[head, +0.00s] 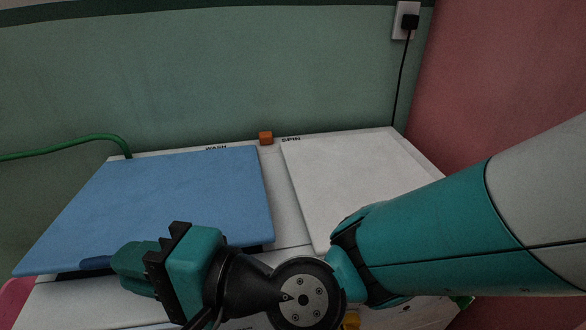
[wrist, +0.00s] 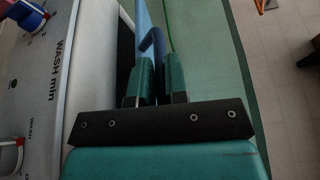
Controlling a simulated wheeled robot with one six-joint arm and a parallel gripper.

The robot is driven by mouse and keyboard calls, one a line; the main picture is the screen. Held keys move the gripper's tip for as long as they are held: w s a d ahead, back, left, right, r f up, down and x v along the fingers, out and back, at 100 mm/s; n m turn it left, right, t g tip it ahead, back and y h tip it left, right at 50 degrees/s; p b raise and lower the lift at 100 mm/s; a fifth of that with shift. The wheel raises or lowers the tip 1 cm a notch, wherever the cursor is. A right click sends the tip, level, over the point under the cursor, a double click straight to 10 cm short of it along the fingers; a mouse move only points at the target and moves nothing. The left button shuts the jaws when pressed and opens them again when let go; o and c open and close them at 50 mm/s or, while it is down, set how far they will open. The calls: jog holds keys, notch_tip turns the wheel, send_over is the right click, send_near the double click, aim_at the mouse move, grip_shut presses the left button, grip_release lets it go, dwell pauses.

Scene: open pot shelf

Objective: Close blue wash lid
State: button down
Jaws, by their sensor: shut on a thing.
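The blue wash lid (head: 165,200) covers the left side of the white machine top in the head view. Its front edge stands a little above the body, with a dark gap under it. A darker blue handle (head: 95,263) sticks out at its front edge. My gripper (head: 118,262) is at that handle. In the wrist view, my gripper (wrist: 159,78) is shut on the blue handle (wrist: 156,50), with a finger on each side. There the lid (wrist: 142,18) shows nearly edge-on beside a dark opening. Part of the handle is hidden by the fingers.
The white spin lid (head: 345,170) lies to the right. An orange block (head: 265,138) sits at the back between the lids. A green hose (head: 75,145) runs at the left. A green wall stands behind and a pink wall at the right, with a plugged outlet (head: 406,20).

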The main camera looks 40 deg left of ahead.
jog(key=shift+f, duration=0.45)
jog(key=c, duration=1.1)
grip_release()
jog(key=shift+c, duration=0.2)
jog(key=shift+w+d, duration=0.1)
jog(key=shift+d, duration=0.05)
jog(key=b+v, duration=0.5)
jog(key=v, duration=1.2)
jog(key=shift+d, duration=0.1)
